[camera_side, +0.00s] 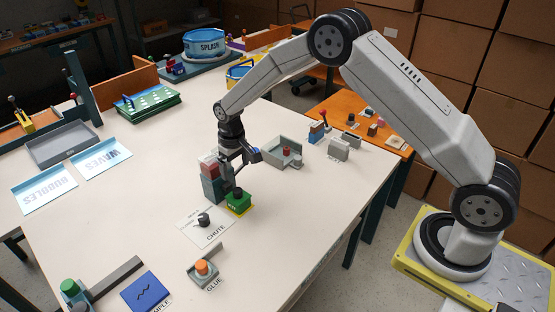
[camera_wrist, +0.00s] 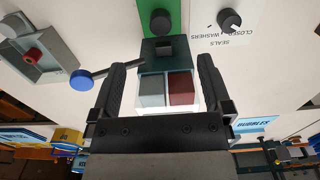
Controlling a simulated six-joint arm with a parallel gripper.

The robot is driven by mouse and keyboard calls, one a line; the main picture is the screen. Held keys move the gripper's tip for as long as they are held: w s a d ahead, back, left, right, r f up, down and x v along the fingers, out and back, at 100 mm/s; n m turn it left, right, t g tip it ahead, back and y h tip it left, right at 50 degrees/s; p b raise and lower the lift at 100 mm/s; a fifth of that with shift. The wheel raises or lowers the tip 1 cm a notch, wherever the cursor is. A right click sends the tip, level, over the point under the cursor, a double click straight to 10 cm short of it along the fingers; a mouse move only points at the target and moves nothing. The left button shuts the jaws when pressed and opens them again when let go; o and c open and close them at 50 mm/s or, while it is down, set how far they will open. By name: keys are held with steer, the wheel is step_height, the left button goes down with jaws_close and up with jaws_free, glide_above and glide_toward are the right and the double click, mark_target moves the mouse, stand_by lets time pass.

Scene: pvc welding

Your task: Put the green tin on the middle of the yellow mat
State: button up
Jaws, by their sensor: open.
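The green tin (camera_side: 238,200) is a small block with a dark knob on top, near the middle of the white table. A yellow edge (camera_side: 241,213) shows around its base; I take it for the mat, mostly hidden under the tin. In the wrist view, part of the green tin (camera_wrist: 150,12) shows at the top edge. My gripper (camera_side: 232,176) is open and points down just above and behind the tin. In the wrist view my gripper (camera_wrist: 162,64) has its fingers apart, with grey and dark red blocks seen between them. I cannot tell if they touch.
A teal and red tower (camera_side: 211,182) stands close beside the tin, at its left. A white chute card (camera_side: 206,226) with a dark knob lies in front. A grey tray (camera_side: 282,153) with a red peg is behind right. The table's left middle is clear.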

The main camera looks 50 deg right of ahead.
steer(key=s+d+r+t, duration=0.1)
steer(key=s+r, duration=0.4)
steer(key=s, duration=0.7)
steer(key=s+d+r+t, duration=0.1)
steer(key=s+r, duration=0.4)
steer(key=s, duration=0.8)
steer(key=shift+s+t, duration=0.3)
steer(key=shift+r, duration=0.1)
